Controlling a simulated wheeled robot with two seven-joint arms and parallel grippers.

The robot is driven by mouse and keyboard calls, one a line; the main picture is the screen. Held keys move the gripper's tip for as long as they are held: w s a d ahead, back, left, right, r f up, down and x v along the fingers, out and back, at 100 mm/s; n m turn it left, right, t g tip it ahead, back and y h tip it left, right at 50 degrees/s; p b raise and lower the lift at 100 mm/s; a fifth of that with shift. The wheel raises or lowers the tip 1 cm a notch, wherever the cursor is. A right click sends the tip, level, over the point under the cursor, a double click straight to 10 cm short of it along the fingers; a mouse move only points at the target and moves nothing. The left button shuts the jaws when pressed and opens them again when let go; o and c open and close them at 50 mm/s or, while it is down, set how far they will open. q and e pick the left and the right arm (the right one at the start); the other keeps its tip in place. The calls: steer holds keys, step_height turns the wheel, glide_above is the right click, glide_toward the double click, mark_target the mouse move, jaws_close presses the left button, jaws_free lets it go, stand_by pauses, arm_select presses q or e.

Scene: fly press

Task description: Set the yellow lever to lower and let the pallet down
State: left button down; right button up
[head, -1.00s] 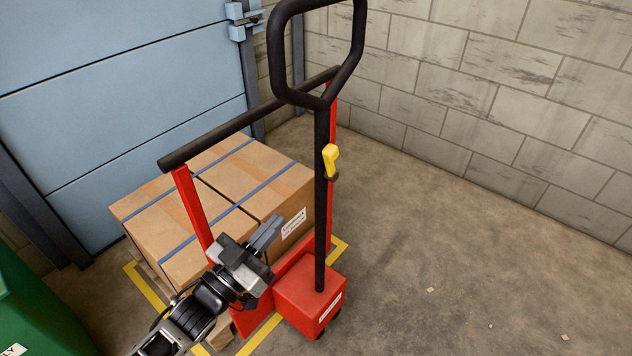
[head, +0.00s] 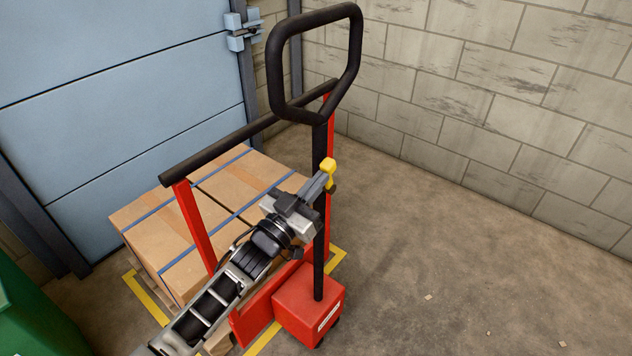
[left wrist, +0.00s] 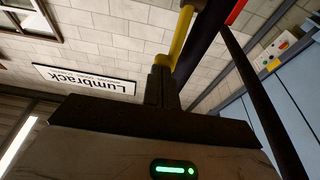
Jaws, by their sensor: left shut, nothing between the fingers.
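The yellow lever (head: 328,166) sits on the black upright shaft of the red pallet truck (head: 305,300), below its black loop handle (head: 318,60). My left gripper (head: 323,179) is shut and empty, with its fingertips at the lever; they hide part of it. In the left wrist view the shut fingers (left wrist: 160,88) point at the yellow lever (left wrist: 178,40) and seem to touch its end. The pallet (head: 150,275) shows little under strapped cardboard boxes (head: 165,225) behind the truck. Whether it stands clear of the floor cannot be told. My right gripper is not in view.
A black crossbar (head: 240,135) on red posts stands between the boxes and the shaft. A blue door (head: 120,80) and a block wall (head: 500,100) close the back. Yellow floor marking (head: 150,300) surrounds the pallet.

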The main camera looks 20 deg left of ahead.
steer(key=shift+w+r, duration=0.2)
